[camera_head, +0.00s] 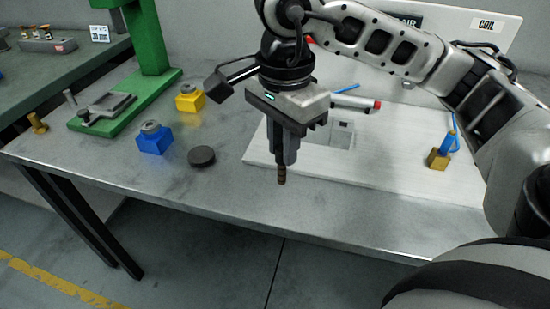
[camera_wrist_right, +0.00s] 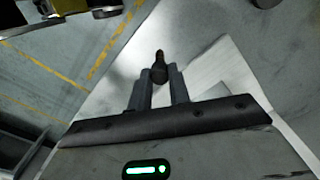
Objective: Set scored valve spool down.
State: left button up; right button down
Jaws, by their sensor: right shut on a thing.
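My right gripper (camera_head: 283,160) points down over the front part of the grey table, left of centre on the white board's front edge. It is shut on the valve spool (camera_head: 282,177), a small dark brown ribbed cylinder whose lower end sticks out below the fingertips. The spool (camera_wrist_right: 159,60) also shows in the right wrist view, between the fingertips of the gripper (camera_wrist_right: 160,76). Its upper part is hidden by the fingers, and scoring on it is too small to tell. The spool looks held above the surface; I cannot tell the exact gap. My left gripper is not in view.
A black round puck (camera_head: 201,157), a blue block (camera_head: 155,139) and a yellow block (camera_head: 190,99) stand on the table left of the gripper. A green press (camera_head: 150,60) stands behind them. The white board (camera_head: 400,180) carries a brass block (camera_head: 438,159). The table's front strip is clear.

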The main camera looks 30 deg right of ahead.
jog(key=f, duration=0.1)
jog(key=w+f, duration=0.1)
jog(key=f, duration=0.1)
jog(key=w+f, duration=0.1)
jog(key=f, duration=0.1)
jog(key=shift+w+d+f+p, duration=0.1)
jog(key=shift+f+p, duration=0.1)
jog(key=shift+p, duration=0.1)
jog(key=shift+f, duration=0.2)
jog(key=shift+f+b, duration=0.2)
jog(key=shift+b, duration=0.1)
jog(key=c, duration=1.3)
grip_release()
jog(key=shift+r, duration=0.1)
